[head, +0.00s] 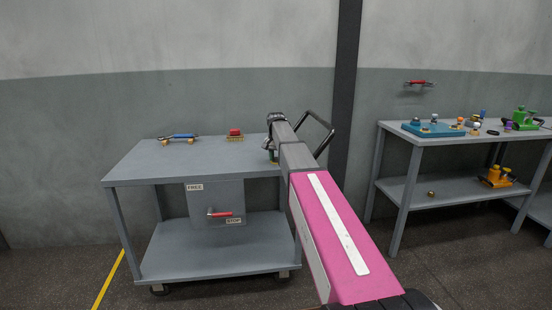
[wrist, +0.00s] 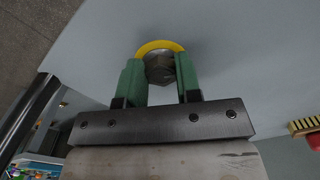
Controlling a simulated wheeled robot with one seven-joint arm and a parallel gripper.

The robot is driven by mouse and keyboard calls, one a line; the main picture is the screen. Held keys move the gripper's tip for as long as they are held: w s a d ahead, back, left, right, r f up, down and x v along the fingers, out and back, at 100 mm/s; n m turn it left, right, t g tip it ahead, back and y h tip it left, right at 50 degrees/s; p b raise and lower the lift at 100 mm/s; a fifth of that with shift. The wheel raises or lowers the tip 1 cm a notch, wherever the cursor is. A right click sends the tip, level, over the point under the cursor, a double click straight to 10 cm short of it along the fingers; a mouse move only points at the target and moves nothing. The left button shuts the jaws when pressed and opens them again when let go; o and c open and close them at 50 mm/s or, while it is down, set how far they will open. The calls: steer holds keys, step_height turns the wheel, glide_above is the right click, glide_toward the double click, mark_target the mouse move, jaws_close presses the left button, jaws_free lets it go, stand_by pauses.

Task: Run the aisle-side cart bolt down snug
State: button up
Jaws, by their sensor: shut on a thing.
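The grey cart (head: 135,172) stands at the left of the head view. In the wrist view a dark bolt head (wrist: 160,67) stands at the grey top, with a yellow ring (wrist: 158,45) partly showing around its far side. My gripper (wrist: 159,76) has its two green fingers on either side of the bolt head, shut on it. In the head view my gripper (head: 270,150) is over the right end of the cart top, and my arm hides the bolt there. I cannot tell how far the bolt is down.
A blue tool (head: 180,136) and a red-topped brush (head: 235,135) lie on the cart top. A red-handled lever (head: 220,213) sits between FREE and STOP labels. A black push handle (head: 318,128) rises at the cart's right end. A bench (head: 425,139) with several parts stands right.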

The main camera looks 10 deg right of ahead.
mark_target(276, 159)
steer(key=o, duration=0.9)
step_height(276, 159, up, 11)
steer(key=shift+f, duration=0.1)
